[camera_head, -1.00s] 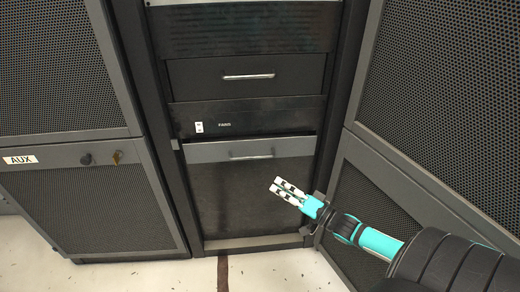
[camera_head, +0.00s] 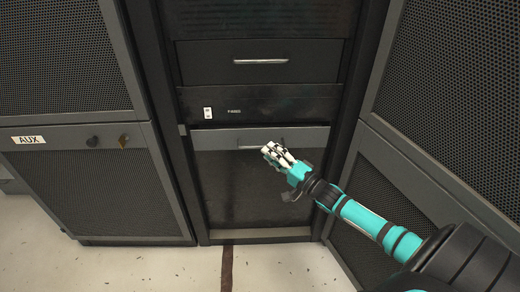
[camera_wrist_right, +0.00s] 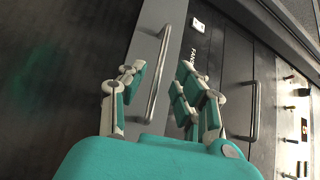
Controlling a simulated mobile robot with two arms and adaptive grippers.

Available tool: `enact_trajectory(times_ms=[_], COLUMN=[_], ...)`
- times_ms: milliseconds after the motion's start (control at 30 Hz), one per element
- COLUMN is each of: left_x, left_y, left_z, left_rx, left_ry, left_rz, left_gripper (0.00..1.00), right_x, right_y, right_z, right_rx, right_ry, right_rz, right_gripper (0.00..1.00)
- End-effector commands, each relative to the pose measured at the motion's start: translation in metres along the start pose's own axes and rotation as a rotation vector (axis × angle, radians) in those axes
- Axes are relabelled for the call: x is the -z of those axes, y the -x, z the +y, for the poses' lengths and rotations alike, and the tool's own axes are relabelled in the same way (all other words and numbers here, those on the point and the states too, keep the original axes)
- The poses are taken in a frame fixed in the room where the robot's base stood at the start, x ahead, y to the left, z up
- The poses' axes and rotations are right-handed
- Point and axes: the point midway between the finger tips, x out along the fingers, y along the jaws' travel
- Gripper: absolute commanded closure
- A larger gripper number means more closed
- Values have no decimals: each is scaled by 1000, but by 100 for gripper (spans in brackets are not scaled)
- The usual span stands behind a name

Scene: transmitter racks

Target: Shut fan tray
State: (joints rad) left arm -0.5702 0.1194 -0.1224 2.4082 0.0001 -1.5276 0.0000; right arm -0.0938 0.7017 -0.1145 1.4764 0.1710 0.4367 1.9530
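The fan tray (camera_head: 215,139) has a lighter grey front with a bar handle, below a dark panel lettered FANS (camera_head: 234,111). Its front seems to stand a little forward of the rack; I cannot tell how far. My right gripper (camera_head: 272,152) is in front of the tray's handle and hides part of it in the head view. In the right wrist view the tray's handle (camera_wrist_right: 158,75) lies beyond the open fingers of the right gripper (camera_wrist_right: 160,95). I see nothing held, and contact cannot be judged. My left gripper is not in view.
A dark drawer with a handle (camera_head: 260,61) sits above the FANS panel. A perforated cabinet marked AUX (camera_head: 28,139) stands left, with knobs. Perforated panels (camera_head: 450,100) stand close on the right, beside my arm. The pale floor (camera_head: 180,268) in front is clear.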

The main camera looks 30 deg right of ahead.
Motion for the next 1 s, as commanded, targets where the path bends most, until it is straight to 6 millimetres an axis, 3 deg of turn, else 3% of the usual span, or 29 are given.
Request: enact_trajectory(times_ms=[100, 300, 667, 900, 1000], left_x=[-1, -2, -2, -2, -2], left_y=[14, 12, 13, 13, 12], left_z=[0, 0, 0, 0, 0], left_rx=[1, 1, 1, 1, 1], left_ry=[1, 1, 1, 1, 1], left_rz=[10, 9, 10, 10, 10], left_gripper=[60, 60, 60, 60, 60], right_x=[0, 0, 0, 0, 0], right_y=[-23, -44, -49, -49, -49], right_z=[0, 1, 0, 0, 1], right_rx=[3, 0, -1, -1, -2], right_ry=[2, 1, 1, 1, 1], right_rz=[1, 0, 0, 0, 0], right_gripper=[68, 68, 68, 98, 100])
